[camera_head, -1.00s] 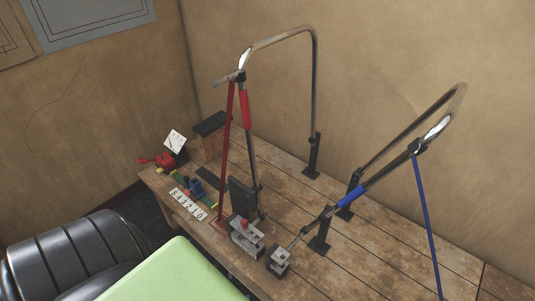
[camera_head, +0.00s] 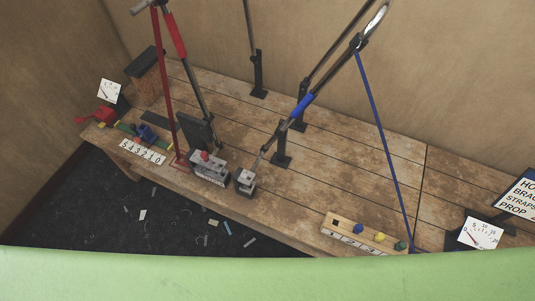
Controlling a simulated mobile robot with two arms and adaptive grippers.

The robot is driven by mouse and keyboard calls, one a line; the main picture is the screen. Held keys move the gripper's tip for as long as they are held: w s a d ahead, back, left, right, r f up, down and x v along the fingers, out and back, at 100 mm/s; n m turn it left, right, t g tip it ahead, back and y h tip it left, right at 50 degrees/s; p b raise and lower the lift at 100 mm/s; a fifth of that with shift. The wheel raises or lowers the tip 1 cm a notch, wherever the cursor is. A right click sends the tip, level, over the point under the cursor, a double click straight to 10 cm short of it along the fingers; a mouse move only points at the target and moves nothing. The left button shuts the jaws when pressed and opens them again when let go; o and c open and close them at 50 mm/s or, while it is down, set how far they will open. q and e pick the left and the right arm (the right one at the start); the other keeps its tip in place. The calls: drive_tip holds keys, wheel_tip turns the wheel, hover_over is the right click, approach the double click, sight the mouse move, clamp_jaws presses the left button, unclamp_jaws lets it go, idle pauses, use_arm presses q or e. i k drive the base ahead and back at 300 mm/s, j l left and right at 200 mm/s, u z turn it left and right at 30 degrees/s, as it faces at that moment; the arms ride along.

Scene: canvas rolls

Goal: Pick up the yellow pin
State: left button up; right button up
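The yellow pin (camera_head: 379,237) shows as a small yellow knob on a pale wooden block (camera_head: 346,239) at the front right of the workbench, in the head view. A blue knob (camera_head: 358,228) stands to its left and a green knob (camera_head: 400,245) to its right on the same block. A dark square hole lies at the block's left end. A numbered strip runs along its front. Neither of my grippers is in view.
A blue strap (camera_head: 385,135) runs down to the bench close to the green knob. White cards (camera_head: 480,233) stand to the right. Grey metal blocks (camera_head: 209,167) sit at the bench's front edge, left of the wooden block. Bare planks (camera_head: 330,185) lie behind it.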

sight(380, 236)
drive_tip(key=z, duration=1.6)
